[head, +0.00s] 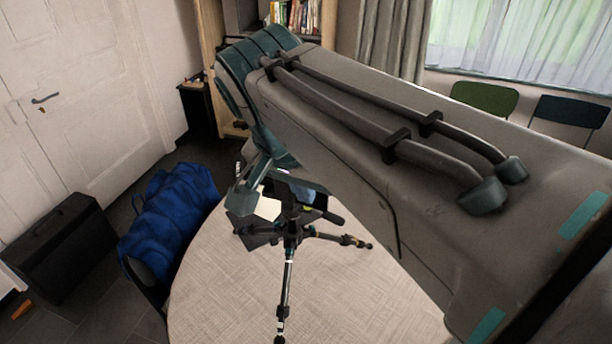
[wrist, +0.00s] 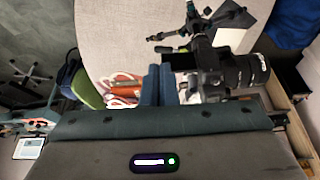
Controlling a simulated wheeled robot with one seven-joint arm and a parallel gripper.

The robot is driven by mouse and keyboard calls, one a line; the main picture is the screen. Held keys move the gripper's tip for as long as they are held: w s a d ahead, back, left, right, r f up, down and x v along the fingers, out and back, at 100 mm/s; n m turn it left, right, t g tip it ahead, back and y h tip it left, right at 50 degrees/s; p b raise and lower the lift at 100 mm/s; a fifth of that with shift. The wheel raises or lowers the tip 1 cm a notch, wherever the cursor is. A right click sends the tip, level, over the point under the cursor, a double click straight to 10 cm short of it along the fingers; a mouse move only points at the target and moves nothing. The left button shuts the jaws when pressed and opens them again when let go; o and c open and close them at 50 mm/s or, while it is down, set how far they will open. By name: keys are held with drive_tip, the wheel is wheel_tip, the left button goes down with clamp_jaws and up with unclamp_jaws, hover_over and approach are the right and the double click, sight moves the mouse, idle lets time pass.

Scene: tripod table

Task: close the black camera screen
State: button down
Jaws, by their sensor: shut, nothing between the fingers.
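The black camera (wrist: 245,76) sits on top of the tripod (wrist: 207,30), its lens pointing right in the wrist view. A small dark panel (wrist: 181,62) sticks out from the camera's left side and looks like the screen, swung out. My gripper (wrist: 160,70) is shut and empty, its fingertips close beside that panel; I cannot tell whether they touch. In the head view my gripper (head: 242,198) is left of the camera, which is mostly hidden by my arm. The tripod (head: 288,265) stands with spread legs on the table.
The round table (head: 215,290) is clear at the front. A dark flat item with a white patch (head: 268,208) lies behind the tripod. A chair with a blue cover (head: 170,215) stands at the left, beside a black case (head: 62,245). Chairs (head: 484,98) stand by the window.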

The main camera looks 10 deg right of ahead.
drive_tip(key=p, duration=0.1)
approach(326, 211)
wheel_tip(326, 211, down, 4)
drive_tip(key=s+a, duration=0.2)
drive_tip(key=shift+w+d+f+p, duration=0.1)
drive_tip(key=shift+w+d+p, duration=0.35)
drive_tip(key=shift+w+d, duration=0.3)
drive_tip(key=shift+w+d+f+p, duration=0.15)
drive_tip(key=shift+w+d+p, duration=0.25)
drive_tip(key=shift+w+d, duration=0.35)
drive_tip(key=shift+w+a, duration=0.1)
drive_tip(key=shift+w+d+n, duration=0.15)
drive_tip(key=shift+d+n, duration=0.05)
drive_tip(key=shift+n, duration=0.2)
